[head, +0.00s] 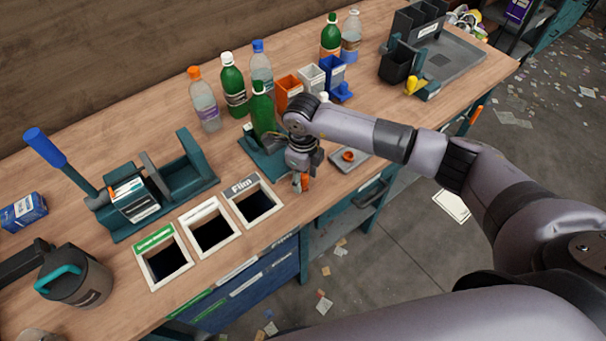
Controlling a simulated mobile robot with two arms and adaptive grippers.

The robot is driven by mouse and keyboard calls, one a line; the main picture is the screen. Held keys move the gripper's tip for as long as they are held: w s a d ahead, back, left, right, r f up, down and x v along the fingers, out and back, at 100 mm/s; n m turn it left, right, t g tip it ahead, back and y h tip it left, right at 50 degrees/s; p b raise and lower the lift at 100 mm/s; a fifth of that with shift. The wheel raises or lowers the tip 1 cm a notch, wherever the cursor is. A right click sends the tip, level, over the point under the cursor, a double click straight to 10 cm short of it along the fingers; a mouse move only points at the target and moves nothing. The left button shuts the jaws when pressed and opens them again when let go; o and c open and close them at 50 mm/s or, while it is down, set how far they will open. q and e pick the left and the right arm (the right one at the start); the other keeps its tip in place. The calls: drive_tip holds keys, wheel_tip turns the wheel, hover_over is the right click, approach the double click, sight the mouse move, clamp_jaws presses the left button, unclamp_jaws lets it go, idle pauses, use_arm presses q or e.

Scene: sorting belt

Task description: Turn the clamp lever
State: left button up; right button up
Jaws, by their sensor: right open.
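A green bottle (262,113) stands upright at a teal fixture (262,160) in the middle of the bench. My right gripper (301,181) points down just right of this fixture, near the bench's front edge. It is open. A small orange part (305,182) shows at its fingertips; it may be the clamp lever's end, but I cannot tell whether the fingers touch it. My wrist hides part of the fixture. My left gripper is not in view.
A teal press with a blue-handled lever (45,147) stands at the left. Three framed bin openings (212,229) lie in front. Several bottles (204,100) and small bins (289,92) stand behind. A grey tray (349,158) with an orange cap lies right of my gripper.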

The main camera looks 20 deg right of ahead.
clamp_jaws()
idle(0.5)
idle(0.3)
